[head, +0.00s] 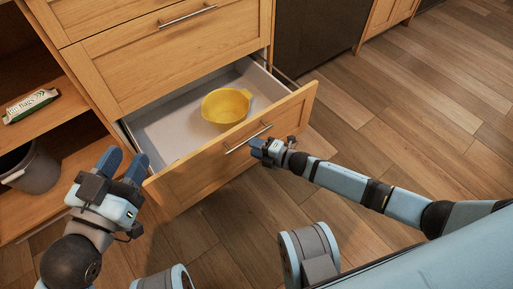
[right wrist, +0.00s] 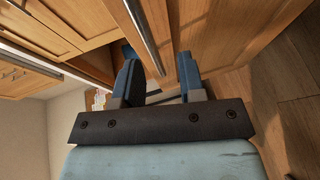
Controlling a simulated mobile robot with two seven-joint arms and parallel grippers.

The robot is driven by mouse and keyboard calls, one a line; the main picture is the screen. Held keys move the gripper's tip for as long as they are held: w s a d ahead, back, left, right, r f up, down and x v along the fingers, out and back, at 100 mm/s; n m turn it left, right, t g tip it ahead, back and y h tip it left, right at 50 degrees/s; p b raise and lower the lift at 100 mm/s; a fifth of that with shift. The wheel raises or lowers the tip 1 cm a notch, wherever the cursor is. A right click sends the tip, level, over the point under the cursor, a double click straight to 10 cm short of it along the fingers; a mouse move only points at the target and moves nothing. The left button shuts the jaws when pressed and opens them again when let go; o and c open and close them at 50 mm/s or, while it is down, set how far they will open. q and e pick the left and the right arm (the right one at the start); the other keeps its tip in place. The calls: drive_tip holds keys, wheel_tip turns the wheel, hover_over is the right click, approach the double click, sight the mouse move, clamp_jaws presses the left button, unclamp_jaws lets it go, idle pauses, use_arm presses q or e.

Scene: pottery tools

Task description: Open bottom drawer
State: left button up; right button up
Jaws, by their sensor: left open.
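The wooden bottom drawer (head: 185,183) is pulled well out in the head view, its pale interior showing. Its metal bar handle (head: 247,138) runs along the front; the right wrist view shows a bar handle (right wrist: 143,35) too. My right gripper (head: 262,150) is at the right end of the handle. In the right wrist view its blue fingers (right wrist: 158,72) stand apart with the bar between them, and gaps show on both sides. My left gripper (head: 123,163) is open and empty, left of the drawer's front corner.
A yellow bowl (head: 226,105) sits inside the drawer. A closed drawer (head: 165,60) is above. Open shelves at the left hold a green-and-white bag pack (head: 31,105) and a grey bin (head: 32,168). Wooden floor (head: 405,115) is clear at the right.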

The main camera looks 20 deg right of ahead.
drive_tip(key=shift+c, duration=0.5)
clamp_jaws()
idle(0.7)
drive_tip(key=shift+o, duration=0.5)
unclamp_jaws()
